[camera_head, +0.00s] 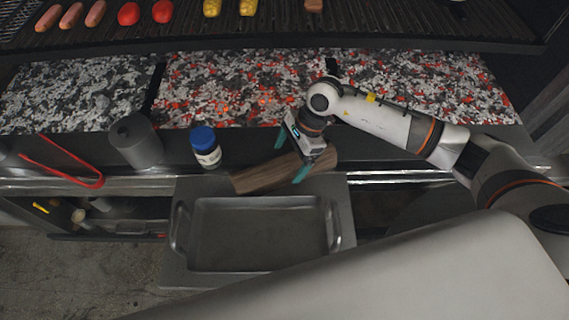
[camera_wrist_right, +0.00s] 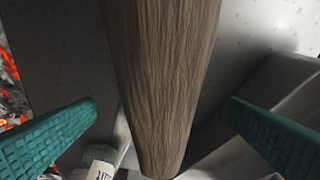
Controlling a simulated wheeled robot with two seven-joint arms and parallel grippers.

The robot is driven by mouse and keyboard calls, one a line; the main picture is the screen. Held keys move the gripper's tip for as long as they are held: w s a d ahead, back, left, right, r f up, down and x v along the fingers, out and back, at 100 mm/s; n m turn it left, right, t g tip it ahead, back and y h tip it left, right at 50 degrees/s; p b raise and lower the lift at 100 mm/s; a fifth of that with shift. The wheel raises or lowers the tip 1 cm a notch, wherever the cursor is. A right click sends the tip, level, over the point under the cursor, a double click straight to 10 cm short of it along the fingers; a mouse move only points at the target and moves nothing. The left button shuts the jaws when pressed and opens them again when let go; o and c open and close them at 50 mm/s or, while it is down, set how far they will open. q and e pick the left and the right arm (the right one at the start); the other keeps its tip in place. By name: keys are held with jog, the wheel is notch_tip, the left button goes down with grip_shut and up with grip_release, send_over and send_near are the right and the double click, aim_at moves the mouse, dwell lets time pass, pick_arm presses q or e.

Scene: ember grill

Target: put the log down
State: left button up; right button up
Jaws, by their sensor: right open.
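The brown wooden log (camera_head: 265,175) lies on the dark ledge in front of the ember bed, just behind the metal tray, slightly tilted in the picture. My right gripper (camera_head: 291,160) is at the log's right part, with its teal fingers apart on either side. In the right wrist view the log (camera_wrist_right: 163,75) runs between the two open fingers, with a gap on each side. Part of the log is hidden under the gripper in the head view. My left gripper is not in view.
A blue-capped jar (camera_head: 205,147) stands left of the log, and a grey canister (camera_head: 136,141) further left by red tongs (camera_head: 62,172). The empty metal tray (camera_head: 333,215) is in front. Glowing embers (camera_head: 225,88) lie behind, below the grill (camera_head: 390,25) with food.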

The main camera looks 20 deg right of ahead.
aim_at(288, 159)
jog(key=shift+p+x, duration=0.6)
jog(key=shift+x, duration=1.45)
jog(key=shift+w, duration=0.1)
jog(key=c, duration=1.6)
jog(key=shift+r, duration=0.15)
jog(key=shift+c, duration=1)
